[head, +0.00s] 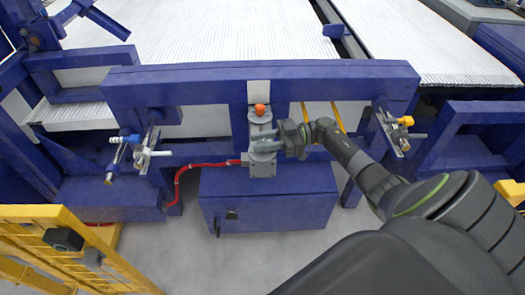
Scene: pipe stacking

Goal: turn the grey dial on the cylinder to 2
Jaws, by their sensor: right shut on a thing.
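The grey cylinder unit (263,167) is mounted upright at the middle of the blue frame, with an orange knob (260,110) on top. The grey dial (265,145) shows as a flat disc on the cylinder, partly covered by my right gripper. My right gripper (283,140) reaches in from the right and is shut on the grey dial. The marks on the dial are too small to read. My left gripper is not in the head view.
A blue frame beam (180,86) runs behind the cylinder. A red hose (205,165) leads left from its base. A blue cabinet (270,205) stands below. Clamps (145,152) sit at the left, others (396,130) at the right. A yellow barrier (35,215) stands at lower left.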

